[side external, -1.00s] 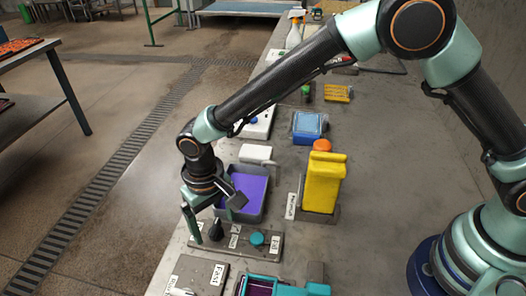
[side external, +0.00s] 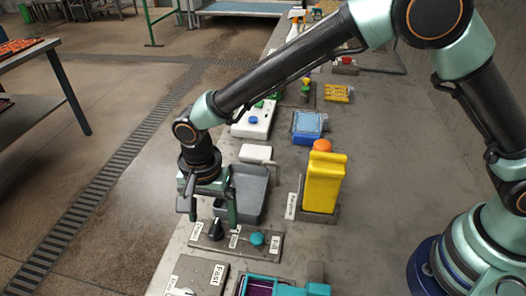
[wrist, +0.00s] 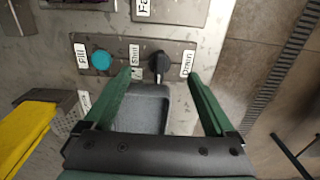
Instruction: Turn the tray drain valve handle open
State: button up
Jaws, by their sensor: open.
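The black drain valve handle (side external: 215,230) stands on a grey metal plate (side external: 240,251) in front of the tray. In the wrist view the handle (wrist: 158,62) sits between the "Shut" (wrist: 135,54) and "Drain" (wrist: 187,62) labels, its narrow end toward the tray. The tray (side external: 247,190) shows a bare grey inside with no purple liquid; part of it is hidden by my gripper. My gripper (side external: 211,212) is open and empty, its fingers spread above the handle and tray's near left corner. The handle appears between the fingertips in the wrist view, apart from them.
A teal knob (side external: 257,239) marked "Fill" is right of the handle. A yellow jug (side external: 323,182) with an orange cap stands right of the tray. A blue-and-grey box (side external: 309,127) is behind. A teal-and-purple item (side external: 262,287) lies in front. The bench's left edge is close.

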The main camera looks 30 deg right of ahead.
aim_at(214, 226)
notch_tip(214, 226, up, 10)
jog(key=d+r+n+t, duration=0.1)
jog(key=d+r, duration=0.2)
jog(key=d, duration=0.3)
jog(key=d+r+n+t, duration=0.1)
jog(key=d+r+n, duration=0.1)
jog(key=d, duration=0.5)
jog(key=d+r+n+t+y, duration=0.1)
jog(key=d+r+n, duration=0.1)
jog(key=d+r, duration=0.3)
jog(key=shift+s+d, duration=0.35)
jog(key=shift+d, duration=0.9)
jog(key=s+d+n+t, duration=0.1)
jog(key=s+d+n, duration=0.1)
jog(key=d, duration=0.3)
jog(key=s+d+n+t+h, duration=0.1)
jog(key=s+d+n, duration=0.1)
jog(key=s+d, duration=0.3)
jog(key=shift+d+f+t, duration=0.15)
jog(key=shift+d+t, duration=0.15)
jog(key=shift+d, duration=0.45)
